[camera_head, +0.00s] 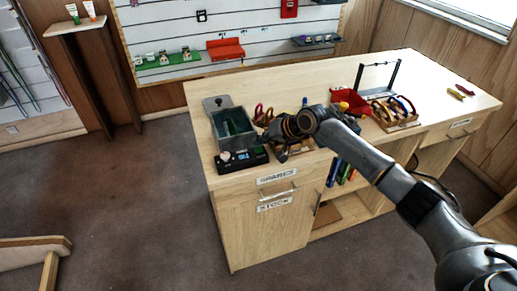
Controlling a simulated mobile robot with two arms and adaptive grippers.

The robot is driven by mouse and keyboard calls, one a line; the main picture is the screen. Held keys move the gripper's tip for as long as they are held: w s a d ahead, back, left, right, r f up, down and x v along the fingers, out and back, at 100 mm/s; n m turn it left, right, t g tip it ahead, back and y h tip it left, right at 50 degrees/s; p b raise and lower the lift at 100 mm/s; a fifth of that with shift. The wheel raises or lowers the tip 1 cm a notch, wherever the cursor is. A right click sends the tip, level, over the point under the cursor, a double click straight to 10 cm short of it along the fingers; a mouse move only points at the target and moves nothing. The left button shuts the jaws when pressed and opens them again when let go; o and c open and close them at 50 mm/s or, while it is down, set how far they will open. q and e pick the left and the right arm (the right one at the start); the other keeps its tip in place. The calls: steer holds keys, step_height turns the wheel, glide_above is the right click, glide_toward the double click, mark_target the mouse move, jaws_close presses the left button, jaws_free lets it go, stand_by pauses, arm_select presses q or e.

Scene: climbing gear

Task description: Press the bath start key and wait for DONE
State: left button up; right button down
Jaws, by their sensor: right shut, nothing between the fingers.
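The bath (221,118) is a grey open-topped tank at the left front corner of the workbench. A green thing shows inside it. A black control panel (240,161) sits along its front, with a pale knob-like part at its left end. The start key and any DONE text are too small to make out. My right gripper (281,157) is shut and empty, pointing down just right of the panel's right end. Whether it touches the panel cannot be told. My left gripper is out of view.
A lid-like grey plate (217,103) lies behind the bath. Tools with coloured handles, partly hidden by my right arm, stand to its right. A wooden rack of carabiners (396,122) and a red item (350,102) lie farther right. The bench's back left is clear.

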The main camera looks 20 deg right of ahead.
steer(key=shift+f, duration=0.15)
stand_by(0.6)
steer(key=shift+f, duration=0.3)
steer(key=shift+f, duration=0.45)
stand_by(0.6)
steer(key=shift+r, duration=0.1)
steer(key=shift+r+p, duration=0.8)
step_height(320, 180, up, 5)
steer(key=p, duration=0.5)
stand_by(0.3)
